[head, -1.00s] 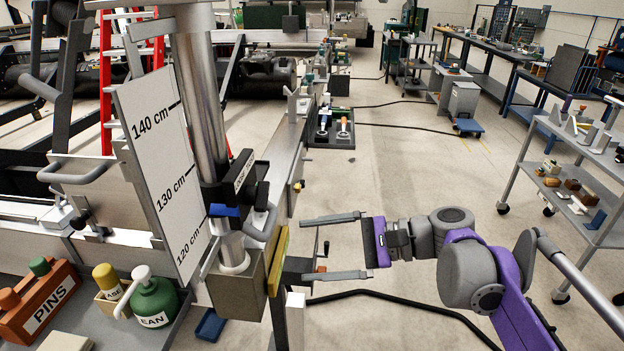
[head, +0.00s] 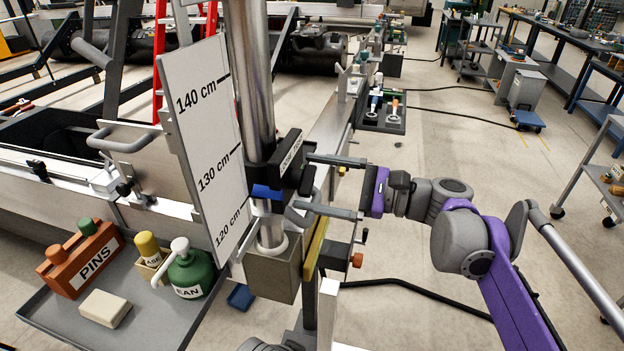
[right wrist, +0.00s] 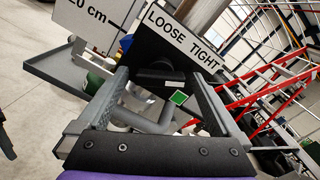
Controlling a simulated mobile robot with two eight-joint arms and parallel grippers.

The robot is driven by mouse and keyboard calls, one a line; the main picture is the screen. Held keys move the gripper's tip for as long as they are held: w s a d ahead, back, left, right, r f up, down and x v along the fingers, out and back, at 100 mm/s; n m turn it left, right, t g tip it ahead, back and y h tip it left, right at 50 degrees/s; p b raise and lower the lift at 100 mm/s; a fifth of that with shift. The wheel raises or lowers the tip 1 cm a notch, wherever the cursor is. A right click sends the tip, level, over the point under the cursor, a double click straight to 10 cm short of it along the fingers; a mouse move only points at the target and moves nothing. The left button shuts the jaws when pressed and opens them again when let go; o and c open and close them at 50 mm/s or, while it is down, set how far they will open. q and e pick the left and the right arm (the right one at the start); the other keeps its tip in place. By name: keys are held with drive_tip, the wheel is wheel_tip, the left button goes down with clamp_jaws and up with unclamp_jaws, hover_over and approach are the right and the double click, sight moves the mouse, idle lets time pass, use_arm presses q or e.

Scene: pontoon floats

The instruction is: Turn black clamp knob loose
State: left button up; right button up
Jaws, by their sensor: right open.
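The black clamp (head: 262,176) wraps the steel column, with a label plate (right wrist: 180,38) reading LOOSE and TIGHT. Its dark knob (right wrist: 160,73) sits under that plate in the right wrist view, between my fingertips and a little beyond them. My right gripper (head: 304,183) is open at the clamp's right side, one finger near the label block and the other lower by the grey handle. The grey bent handle (right wrist: 150,118) shows between the fingers in the right wrist view. Contact with the knob cannot be told.
A white height scale board (head: 208,130) stands left of the column. A grey tray (head: 135,325) at lower left holds a PINS block (head: 88,258) and a green bottle (head: 190,275). A red ladder (right wrist: 268,88) stands behind. Open floor lies right of the clamp.

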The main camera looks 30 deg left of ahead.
drive_tip(key=shift+s+a, duration=0.1)
drive_tip(key=shift+a, duration=0.35)
drive_tip(key=shift+c, duration=0.3)
drive_tip(key=c, duration=1.2)
drive_tip(key=shift+c, duration=0.2)
